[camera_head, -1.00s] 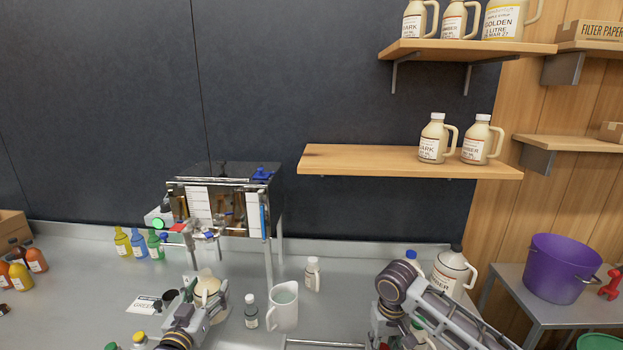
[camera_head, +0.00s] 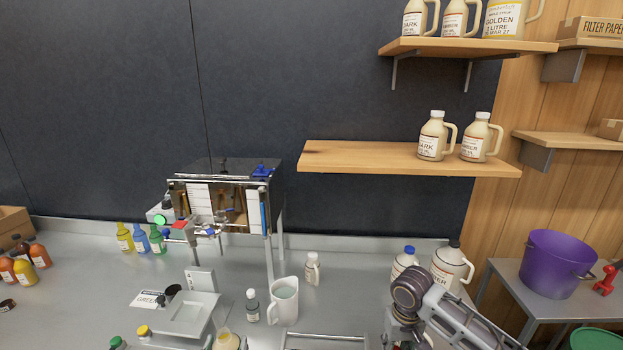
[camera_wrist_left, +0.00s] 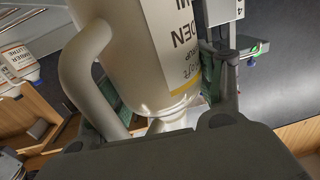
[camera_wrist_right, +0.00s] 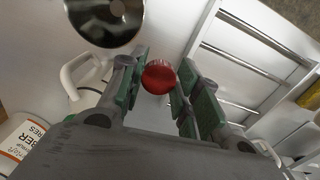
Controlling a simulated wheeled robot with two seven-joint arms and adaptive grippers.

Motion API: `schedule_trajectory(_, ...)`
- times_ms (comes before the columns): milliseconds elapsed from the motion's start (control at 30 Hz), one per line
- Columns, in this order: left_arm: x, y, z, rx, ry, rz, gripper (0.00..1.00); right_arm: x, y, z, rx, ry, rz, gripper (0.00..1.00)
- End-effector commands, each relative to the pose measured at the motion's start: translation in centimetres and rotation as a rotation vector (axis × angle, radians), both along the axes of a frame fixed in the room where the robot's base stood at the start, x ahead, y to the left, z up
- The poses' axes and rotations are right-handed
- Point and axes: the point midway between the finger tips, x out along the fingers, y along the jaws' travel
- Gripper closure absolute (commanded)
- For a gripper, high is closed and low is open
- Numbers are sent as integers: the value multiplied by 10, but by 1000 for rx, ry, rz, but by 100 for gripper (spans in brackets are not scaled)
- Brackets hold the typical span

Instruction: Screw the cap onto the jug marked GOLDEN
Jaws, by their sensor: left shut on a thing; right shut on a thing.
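The cream jug marked GOLDEN fills the top middle of the left wrist view (camera_wrist_left: 140,50), its label partly cut off. My left gripper (camera_wrist_left: 165,100) is shut on it, with a finger on each side and the jug's handle to the left. In the head view the jug's top (camera_head: 226,341) shows at the bottom edge, in front of the grey scale. Whether its mouth is bare I cannot tell. My right gripper (camera_wrist_right: 160,88) is shut on a small red cap (camera_wrist_right: 158,76), held between the fingertips.
The scale (camera_head: 190,316) stands left of centre with a clear pitcher (camera_head: 284,302) and small bottles beside it. Jugs (camera_head: 450,267) stand behind my right arm. A metal rack (camera_wrist_right: 250,50) shows in the right wrist view.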

Motion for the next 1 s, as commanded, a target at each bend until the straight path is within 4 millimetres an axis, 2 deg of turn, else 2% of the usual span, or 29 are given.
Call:
schedule_trajectory(700, -3, 0, -2, -1, -6, -1, 79, -2, 0, -1, -1, 0, 0, 74)
schedule_trajectory(1000, -2, -6, 3, 0, -7, -29, 79, -2, 0, -1, -1, 0, 0, 74)
